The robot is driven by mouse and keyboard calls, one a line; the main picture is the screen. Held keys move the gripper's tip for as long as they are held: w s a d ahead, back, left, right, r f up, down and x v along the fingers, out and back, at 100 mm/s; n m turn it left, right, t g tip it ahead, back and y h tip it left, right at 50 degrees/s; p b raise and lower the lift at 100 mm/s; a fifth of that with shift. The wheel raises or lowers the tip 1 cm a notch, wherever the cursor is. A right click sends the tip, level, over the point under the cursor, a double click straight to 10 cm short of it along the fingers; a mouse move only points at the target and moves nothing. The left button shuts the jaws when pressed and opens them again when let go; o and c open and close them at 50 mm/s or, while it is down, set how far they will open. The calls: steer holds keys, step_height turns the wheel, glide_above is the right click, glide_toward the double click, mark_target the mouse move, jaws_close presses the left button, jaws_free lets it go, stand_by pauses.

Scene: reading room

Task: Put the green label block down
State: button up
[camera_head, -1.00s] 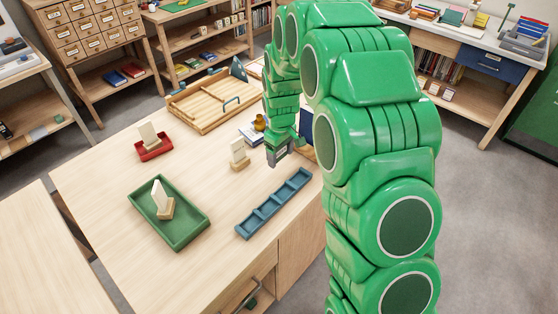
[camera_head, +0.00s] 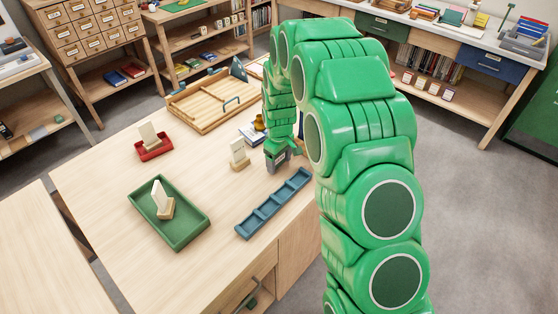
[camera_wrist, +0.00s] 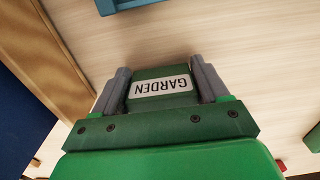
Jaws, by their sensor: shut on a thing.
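The green label block (camera_wrist: 160,88) reads "GARDEN" on a white label in the wrist view. My gripper (camera_wrist: 160,74) is shut on it, with a grey finger on each side. In the head view my gripper (camera_head: 277,164) is over the right part of the wooden table (camera_head: 105,195), behind the far end of the blue divided tray (camera_head: 244,231). The block is hard to make out there. I cannot tell whether its underside touches the table.
A wooden stand with a pale card (camera_head: 239,155) is just left of my gripper. A green tray (camera_head: 190,235) and a red tray (camera_head: 154,155), each with a card stand, are farther left. A wooden tray (camera_head: 195,118) lies behind. Bare tabletop lies between them.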

steer(key=shift+f, duration=0.1)
steer(key=o, duration=1)
steer(key=shift+o, duration=0.2)
step_height(320, 180, up, 12)
steer(key=shift+r, duration=0.1)
steer(key=s+d+r+m, duration=0.2)
steer(key=s+d+r, duration=0.3)
steer(key=s, duration=0.5)
steer(key=s+d+r+m, duration=0.2)
steer(key=s+r, duration=0.5)
steer(key=s, duration=0.3)
steer(key=s+d+r+m+g, duration=0.1)
steer(key=s+d+m, duration=0.1)
steer(key=s, duration=0.9)
steer(key=s+d+r+m, duration=0.1)
steer(key=s+m, duration=0.2)
steer(key=s, duration=0.9)
steer(key=shift+d+g, duration=0.4)
